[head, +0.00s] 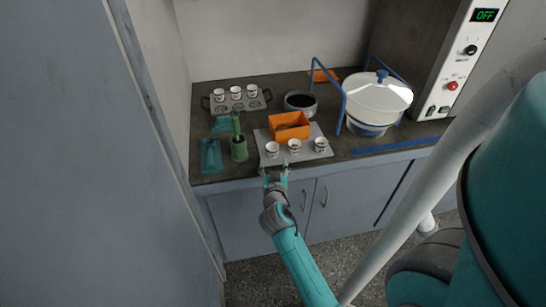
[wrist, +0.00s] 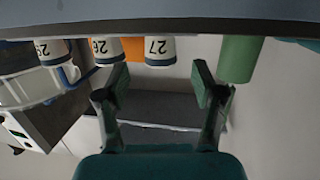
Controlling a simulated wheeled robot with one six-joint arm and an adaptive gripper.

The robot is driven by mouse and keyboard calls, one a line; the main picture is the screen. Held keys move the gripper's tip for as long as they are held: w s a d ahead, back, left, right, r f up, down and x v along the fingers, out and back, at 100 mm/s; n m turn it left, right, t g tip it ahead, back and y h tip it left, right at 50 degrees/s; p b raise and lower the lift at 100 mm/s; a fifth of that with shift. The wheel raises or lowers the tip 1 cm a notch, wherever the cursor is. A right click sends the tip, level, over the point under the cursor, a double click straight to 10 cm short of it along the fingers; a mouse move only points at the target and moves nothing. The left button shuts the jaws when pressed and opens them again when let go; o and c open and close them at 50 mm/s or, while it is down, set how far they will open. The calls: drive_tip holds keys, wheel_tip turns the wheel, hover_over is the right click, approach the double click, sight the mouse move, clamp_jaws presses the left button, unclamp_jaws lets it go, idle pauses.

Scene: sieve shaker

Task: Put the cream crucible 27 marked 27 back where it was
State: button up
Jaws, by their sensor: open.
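The cream crucible 27 (head: 272,149) stands upright at the left of a row of three on a light grey mat (head: 312,157) near the counter's front edge. In the wrist view, which is upside down, its mark 27 reads on crucible 27 (wrist: 159,50), framed between my fingers. My gripper (head: 274,168) is open and empty, just in front of crucible 27 and apart from it; it also shows in the wrist view (wrist: 160,84). Crucible 26 (wrist: 108,49) stands beside 27. The third crucible (head: 320,144) is at the right end.
A grey rack (head: 240,104) with three crucibles stands at the back left. An orange box (head: 289,121) is behind the row. A green pot (head: 239,150) and teal tray (head: 210,155) are left. A dark-filled bowl (head: 300,102) and white lidded vessel (head: 376,95) are behind and right.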

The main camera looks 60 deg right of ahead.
drive_tip(key=s+a+f+n+t+y, duration=0.25)
drive_tip(key=s+a+y, duration=0.2)
drive_tip(key=a, duration=0.75)
drive_tip(key=s+a+f+n+t+y, duration=0.25)
drive_tip(key=s+a+n, duration=0.2)
drive_tip(key=a, duration=0.85)
drive_tip(key=s+a+r+n+y, duration=0.1)
drive_tip(key=s+a+r+y, duration=0.1)
drive_tip(key=s+a+r, duration=0.1)
drive_tip(key=s+a+r+n+t+y, duration=0.1)
drive_tip(key=s+a+r+n+y, duration=0.1)
drive_tip(key=s+a, duration=0.3)
drive_tip(key=s+a+r+n+y, duration=0.1)
drive_tip(key=s+a+r+y, duration=0.2)
drive_tip(key=s, duration=0.6)
drive_tip(key=shift+s+a+r+n+t, duration=0.3)
drive_tip(key=shift+a+r+n, duration=0.1)
drive_tip(key=shift+a+r, duration=0.45)
